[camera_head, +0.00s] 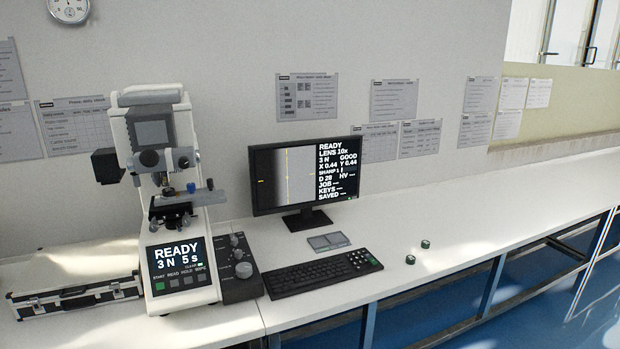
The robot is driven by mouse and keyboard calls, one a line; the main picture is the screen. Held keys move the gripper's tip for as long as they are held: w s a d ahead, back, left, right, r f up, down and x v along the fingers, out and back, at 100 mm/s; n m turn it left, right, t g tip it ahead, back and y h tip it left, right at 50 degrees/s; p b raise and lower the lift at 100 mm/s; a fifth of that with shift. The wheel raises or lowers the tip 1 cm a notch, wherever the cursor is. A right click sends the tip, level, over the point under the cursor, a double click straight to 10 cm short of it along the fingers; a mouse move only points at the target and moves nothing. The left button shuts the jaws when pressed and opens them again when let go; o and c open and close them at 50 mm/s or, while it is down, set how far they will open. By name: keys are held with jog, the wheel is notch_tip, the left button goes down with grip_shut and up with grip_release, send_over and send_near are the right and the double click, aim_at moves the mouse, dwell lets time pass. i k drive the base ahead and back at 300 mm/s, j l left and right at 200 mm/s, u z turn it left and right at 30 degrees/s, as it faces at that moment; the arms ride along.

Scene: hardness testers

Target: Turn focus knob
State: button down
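A white hardness tester (150,130) stands upright on the bench at the left. Its lower screen (177,255) reads READY, 3 N, 5 s. A dark control box (240,287) sits against its right side, with a large round knob (243,270) at the front and smaller knobs behind it. No label shows which one is the focus knob. The monitor (305,175) shows a grey picture with yellow lines and text, including READY, LENS 10x and a SHARP line. My gripper is not in view.
A black keyboard (320,272) lies right of the control box. Two small grey plates (328,241) lie behind it, and two small dark round pieces (410,259) lie to its right. The bench (480,215) is clear farther right.

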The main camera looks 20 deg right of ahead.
aim_at(243, 270)
jog(key=i+l+u, duration=0.35)
jog(key=i+l, duration=0.25)
jog(key=i+l+u, duration=0.35)
jog(key=i+l, duration=0.25)
jog(key=l, duration=0.2)
